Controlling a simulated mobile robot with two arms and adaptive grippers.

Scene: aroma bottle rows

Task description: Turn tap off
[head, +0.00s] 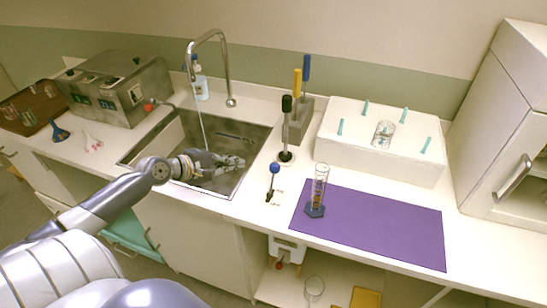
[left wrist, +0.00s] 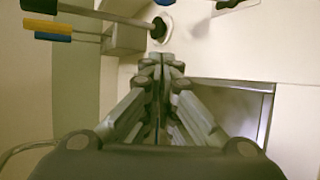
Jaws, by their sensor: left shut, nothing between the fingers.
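The tap (head: 226,62) is a tall metal gooseneck behind the sink (head: 232,189). A thin pale line, which looks like running water (head: 202,130), drops from its spout into the basin. I cannot make out a tap handle for certain. My left gripper (head: 241,162) is over the sink basin, in front of the tap and apart from it, pointing right. Its fingers are together and empty in the left wrist view (left wrist: 160,62). A curved metal tube at the lower left of that view may be part of the tap. My right gripper is not in view.
A bottle (head: 201,88) stands behind the tap.

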